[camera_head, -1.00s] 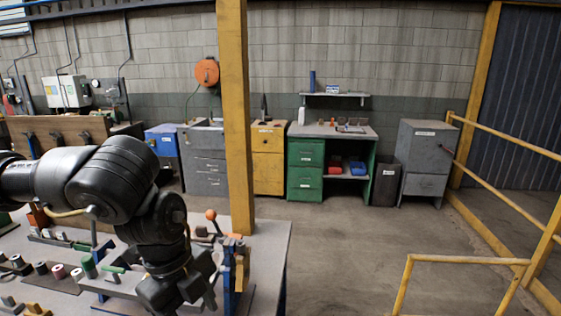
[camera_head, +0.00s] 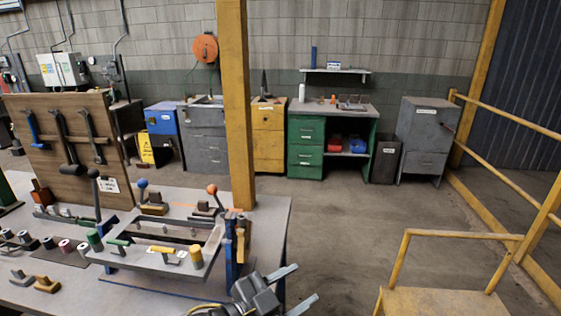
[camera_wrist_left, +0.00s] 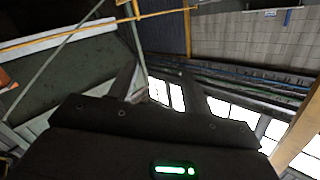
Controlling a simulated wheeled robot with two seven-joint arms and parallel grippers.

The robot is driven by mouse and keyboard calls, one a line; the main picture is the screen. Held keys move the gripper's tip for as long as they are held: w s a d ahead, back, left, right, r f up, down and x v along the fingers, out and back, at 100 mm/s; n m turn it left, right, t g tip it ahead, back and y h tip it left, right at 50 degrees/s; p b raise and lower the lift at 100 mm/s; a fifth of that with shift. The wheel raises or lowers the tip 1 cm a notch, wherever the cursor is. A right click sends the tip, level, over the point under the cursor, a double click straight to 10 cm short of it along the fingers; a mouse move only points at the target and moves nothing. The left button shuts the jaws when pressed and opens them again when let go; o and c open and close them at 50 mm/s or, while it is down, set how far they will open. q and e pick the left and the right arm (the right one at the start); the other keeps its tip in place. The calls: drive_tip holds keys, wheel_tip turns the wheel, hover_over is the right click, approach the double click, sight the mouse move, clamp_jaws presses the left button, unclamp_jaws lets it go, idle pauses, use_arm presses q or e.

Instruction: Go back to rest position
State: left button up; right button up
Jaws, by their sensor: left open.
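My left gripper (camera_head: 306,283) is at the bottom of the head view, just right of the workbench's front corner. Its two grey fingers are spread apart with nothing between them, and they point to the right. In the left wrist view the open fingers (camera_wrist_left: 160,78) show against the wall and bright windows, with nothing held. Most of my left arm is out of the head view. My right gripper is not in view.
The workbench (camera_head: 262,225) at left carries a metal frame fixture (camera_head: 150,262), with an orange-knobbed lever (camera_head: 212,190), and several small parts. A yellow post (camera_head: 236,100) stands behind it. Yellow railings (camera_head: 460,234) are at right. The floor between is clear.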

use_arm(q)
drive_tip(key=s+a+f+n+y, duration=0.2)
drive_tip(key=a+f+n+y, duration=0.3)
drive_tip(key=a+f, duration=0.35)
drive_tip(key=s+a+f+n+y, duration=0.2)
drive_tip(key=a+f+n+y, duration=0.3)
drive_tip(key=a+f, duration=0.4)
drive_tip(key=s+a+f+n+g+y, duration=0.2)
drive_tip(key=s+a+f+g, duration=0.1)
drive_tip(key=s+a+f, duration=0.4)
drive_tip(key=s+a+f+n+g+y, duration=0.1)
drive_tip(key=s+a+f+g, duration=0.25)
drive_tip(key=s, duration=0.55)
wheel_tip(320, 180, down, 26)
drive_tip(key=g, duration=0.2)
drive_tip(key=s+a+f, duration=0.2)
drive_tip(key=s+f, duration=1.4)
drive_tip(key=s, duration=0.1)
drive_tip(key=shift+s+g, duration=0.2)
drive_tip(key=shift+g, duration=0.15)
